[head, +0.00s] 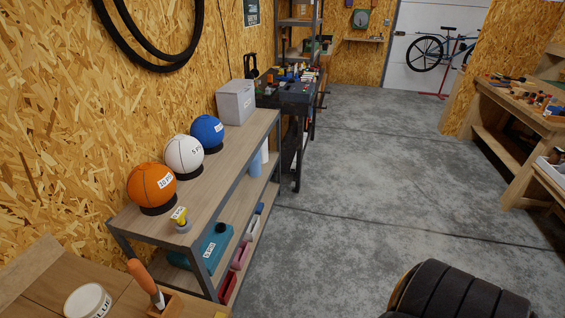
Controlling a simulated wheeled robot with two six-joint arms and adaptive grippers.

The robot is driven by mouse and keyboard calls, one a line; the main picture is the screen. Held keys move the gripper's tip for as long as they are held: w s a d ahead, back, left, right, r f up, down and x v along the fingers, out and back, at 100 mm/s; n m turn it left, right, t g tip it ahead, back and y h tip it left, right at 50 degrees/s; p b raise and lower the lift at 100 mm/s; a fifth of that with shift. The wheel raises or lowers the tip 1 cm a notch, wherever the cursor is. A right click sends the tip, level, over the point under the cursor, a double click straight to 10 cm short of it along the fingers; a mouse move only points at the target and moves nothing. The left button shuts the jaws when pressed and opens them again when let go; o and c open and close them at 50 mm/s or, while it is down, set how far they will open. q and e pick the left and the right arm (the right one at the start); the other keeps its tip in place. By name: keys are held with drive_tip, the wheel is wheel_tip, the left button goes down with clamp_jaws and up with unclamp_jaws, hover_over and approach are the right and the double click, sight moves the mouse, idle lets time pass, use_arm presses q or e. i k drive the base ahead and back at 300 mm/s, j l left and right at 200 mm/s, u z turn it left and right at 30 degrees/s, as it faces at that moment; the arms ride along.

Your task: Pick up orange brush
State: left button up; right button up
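The orange brush (142,276) is at the lower left of the head view, on the near wooden bench (40,262). Its orange handle points up and leans to the left. Its pale lower part goes down into a small wooden holder (178,308), and its lowest end is hidden there. Neither of my grippers shows in this view, and nothing is touching the brush.
A white tub marked GLUE (88,302) stands left of the brush. Behind is a shelf unit (226,152) with orange (150,184), white (184,154) and blue (207,130) balls. A dark ribbed rounded object (460,295) is at bottom right. The concrete floor (360,180) between is clear.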

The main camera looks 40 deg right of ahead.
sight(137, 270)
drive_tip(key=k+j+u, duration=0.1)
drive_tip(key=j, duration=0.2)
drive_tip(key=k+j+u, duration=0.25)
drive_tip(key=j, duration=0.4)
drive_tip(key=k+j+u, duration=0.1)
drive_tip(key=j, duration=0.25)
drive_tip(key=k, duration=0.1)
